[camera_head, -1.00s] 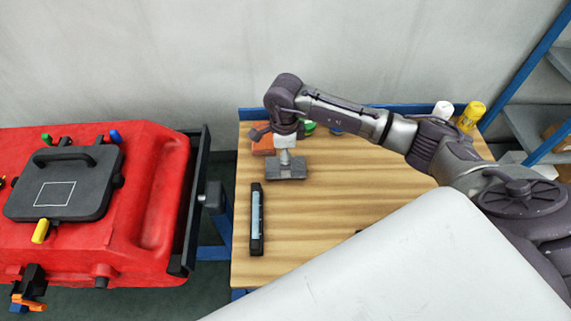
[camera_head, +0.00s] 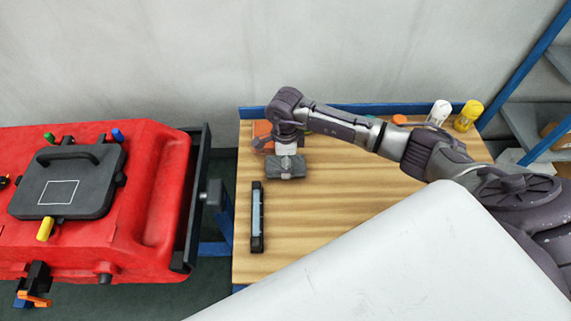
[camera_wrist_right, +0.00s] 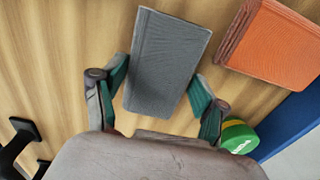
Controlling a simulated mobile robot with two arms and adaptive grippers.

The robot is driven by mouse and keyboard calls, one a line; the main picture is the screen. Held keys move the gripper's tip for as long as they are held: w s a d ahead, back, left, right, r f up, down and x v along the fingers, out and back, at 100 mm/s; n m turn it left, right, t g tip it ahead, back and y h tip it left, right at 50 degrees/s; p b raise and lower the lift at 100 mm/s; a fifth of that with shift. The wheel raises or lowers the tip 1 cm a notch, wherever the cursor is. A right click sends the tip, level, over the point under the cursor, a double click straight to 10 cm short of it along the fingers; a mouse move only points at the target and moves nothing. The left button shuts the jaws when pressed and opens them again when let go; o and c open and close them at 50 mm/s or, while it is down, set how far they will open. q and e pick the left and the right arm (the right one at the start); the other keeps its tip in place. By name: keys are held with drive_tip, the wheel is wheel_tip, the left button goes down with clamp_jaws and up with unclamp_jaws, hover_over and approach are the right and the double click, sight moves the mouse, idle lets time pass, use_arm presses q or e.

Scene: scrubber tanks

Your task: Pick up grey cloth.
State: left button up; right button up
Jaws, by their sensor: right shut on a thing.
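The grey cloth (camera_head: 287,167) is a folded rectangular pad at the back left of the wooden table in the head view. My right gripper (camera_head: 286,153) is directly over it, with the arm coming in from the right. In the right wrist view the cloth (camera_wrist_right: 166,65) lies between the two green-padded fingers of my right gripper (camera_wrist_right: 160,90), which is shut on it. I cannot tell clearly whether the cloth touches the table. My left gripper is not in view.
An orange folded cloth (camera_wrist_right: 275,42) lies close beside the grey one, with a green-capped item (camera_wrist_right: 238,136) near it. A black bar-shaped tool (camera_head: 257,217) lies in front. White (camera_head: 439,112) and yellow (camera_head: 468,116) bottles stand at the back right. A red tank (camera_head: 130,200) is left of the table.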

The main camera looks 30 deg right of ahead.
drive_tip(key=shift+r, duration=0.3)
drive_tip(key=r, duration=0.1)
drive_tip(key=r+b, duration=0.2)
drive_tip(key=shift+s+d+r, duration=0.25)
drive_tip(key=shift+r, duration=0.05)
drive_tip(key=s+d+r+b, duration=0.1)
drive_tip(key=s+d+r, duration=0.1)
drive_tip(key=s, duration=0.3)
drive_tip(key=s+d+r+b, duration=0.2)
drive_tip(key=s+r, duration=0.2)
drive_tip(key=s, duration=0.1)
drive_tip(key=shift+d+r, duration=0.35)
drive_tip(key=shift+r, duration=0.05)
